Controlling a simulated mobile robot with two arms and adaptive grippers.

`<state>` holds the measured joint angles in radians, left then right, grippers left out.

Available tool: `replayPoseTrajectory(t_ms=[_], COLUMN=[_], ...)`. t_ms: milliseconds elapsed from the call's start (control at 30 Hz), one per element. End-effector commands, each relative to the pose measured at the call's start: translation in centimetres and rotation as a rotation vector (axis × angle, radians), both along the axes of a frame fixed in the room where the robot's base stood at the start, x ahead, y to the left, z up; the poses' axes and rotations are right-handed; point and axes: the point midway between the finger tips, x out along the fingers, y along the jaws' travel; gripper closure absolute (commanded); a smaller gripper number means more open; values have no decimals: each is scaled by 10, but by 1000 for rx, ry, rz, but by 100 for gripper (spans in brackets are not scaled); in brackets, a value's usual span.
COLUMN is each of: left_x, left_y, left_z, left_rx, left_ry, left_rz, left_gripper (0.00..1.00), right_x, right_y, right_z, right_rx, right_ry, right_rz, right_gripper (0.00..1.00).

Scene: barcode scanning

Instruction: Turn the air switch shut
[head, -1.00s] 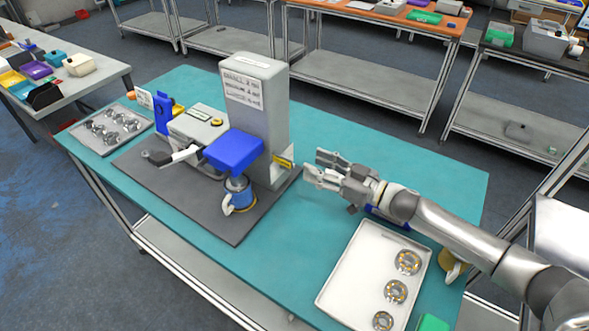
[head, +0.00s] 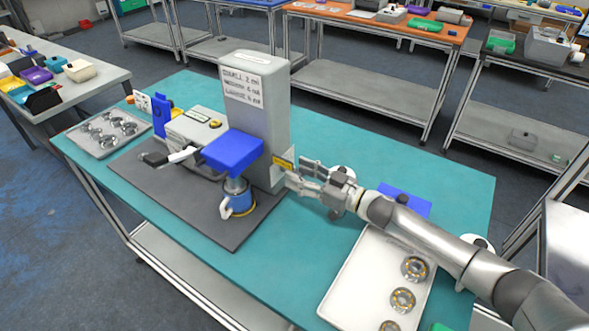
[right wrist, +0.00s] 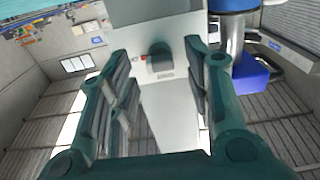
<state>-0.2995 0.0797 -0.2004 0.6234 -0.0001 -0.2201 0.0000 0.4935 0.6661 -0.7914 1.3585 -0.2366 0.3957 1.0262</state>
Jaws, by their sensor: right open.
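The air switch (right wrist: 160,64) shows in the right wrist view as a small dark knob on a pale panel, with a red mark to its left and a small label below. My right gripper (right wrist: 157,52) is open, with one finger on each side of the switch in that view; I cannot tell whether they touch it. In the head view my right gripper (head: 294,173) is at the lower right side of the grey machine (head: 262,120), by a yellow label (head: 283,162). The switch cannot be made out there. My left gripper is not in view.
The machine has a blue head (head: 233,152) above a blue-and-white part and stands on a dark mat (head: 180,200). A white tray (head: 350,285) with bearings lies at the front right, below my right arm. Another tray (head: 90,145) of parts is at the left. The teal table's back right is clear.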

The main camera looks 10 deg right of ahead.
Motion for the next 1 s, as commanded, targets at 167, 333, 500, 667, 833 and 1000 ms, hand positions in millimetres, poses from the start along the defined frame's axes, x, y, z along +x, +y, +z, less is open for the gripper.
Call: replayPoseTrajectory(t_ms=[167,333,500,667,833,1000], left_x=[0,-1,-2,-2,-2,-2], left_y=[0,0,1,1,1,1], left_z=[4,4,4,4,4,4], left_rx=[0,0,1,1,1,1], left_ry=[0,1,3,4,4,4], left_rz=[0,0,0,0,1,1], left_gripper=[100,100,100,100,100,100], right_x=[12,16,15,15,15,15], right_y=[12,15,15,15,15,15], right_z=[0,0,-1,-1,-1,-1], right_rx=[-1,-1,-1,-1,-1,-4], right_ry=[1,1,1,1,1,-2], right_rz=[0,0,0,0,0,-1], right_gripper=[55,55,55,74,96,100])
